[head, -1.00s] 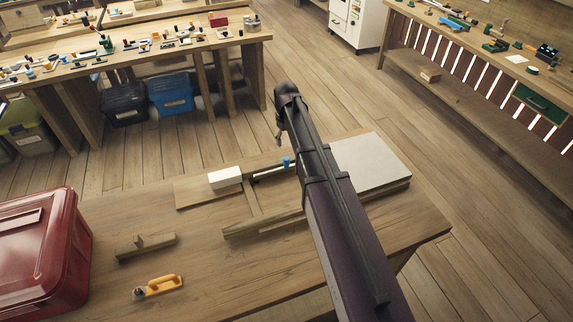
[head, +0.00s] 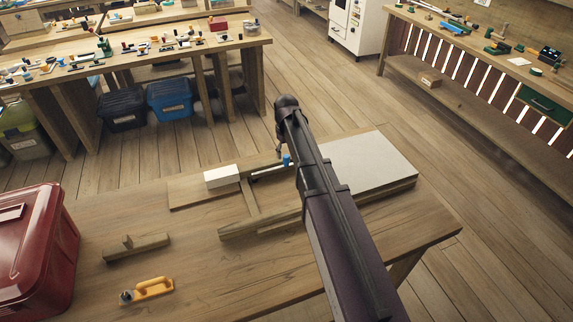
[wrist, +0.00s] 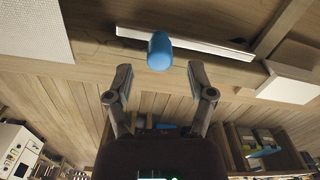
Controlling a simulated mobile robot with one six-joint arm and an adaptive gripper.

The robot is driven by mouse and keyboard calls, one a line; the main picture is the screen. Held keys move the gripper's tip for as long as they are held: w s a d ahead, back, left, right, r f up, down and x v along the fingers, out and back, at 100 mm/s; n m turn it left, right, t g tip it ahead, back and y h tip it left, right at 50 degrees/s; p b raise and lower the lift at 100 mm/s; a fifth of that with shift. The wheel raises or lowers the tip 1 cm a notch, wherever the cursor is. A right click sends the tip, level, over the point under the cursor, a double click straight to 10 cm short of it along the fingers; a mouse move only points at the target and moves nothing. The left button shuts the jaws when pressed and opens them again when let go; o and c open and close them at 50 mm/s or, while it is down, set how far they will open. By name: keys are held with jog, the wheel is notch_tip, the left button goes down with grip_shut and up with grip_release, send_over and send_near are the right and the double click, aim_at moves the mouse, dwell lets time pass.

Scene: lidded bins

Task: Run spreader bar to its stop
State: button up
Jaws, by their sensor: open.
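A pale metal bar (wrist: 205,47) with a blue handle (wrist: 158,52) lies along a wooden frame on the workbench. In the head view the bar (head: 268,171) runs from a white block (head: 222,176) toward a pale slab (head: 365,160), and my arm hides part of it. The blue handle (head: 287,160) shows just beside my arm. My gripper (wrist: 160,76) is open and empty. Its two fingers point toward the handle, which appears between and just beyond the fingertips, apart from them. The white block (wrist: 290,82) is right of the bar in the wrist view.
A red lidded box (head: 40,250) stands at the bench's left. A small wooden piece (head: 137,247) and a yellow-orange tool (head: 148,290) lie beside it. The bench top (head: 400,245) is bare at front right. Other benches with tools stand farther back, beyond open floor.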

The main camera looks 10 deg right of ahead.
aim_at(286, 156)
jog(key=shift+f+b, duration=1.9)
jog(key=shift+f, duration=0.3)
jog(key=shift+c, duration=0.2)
grip_shut()
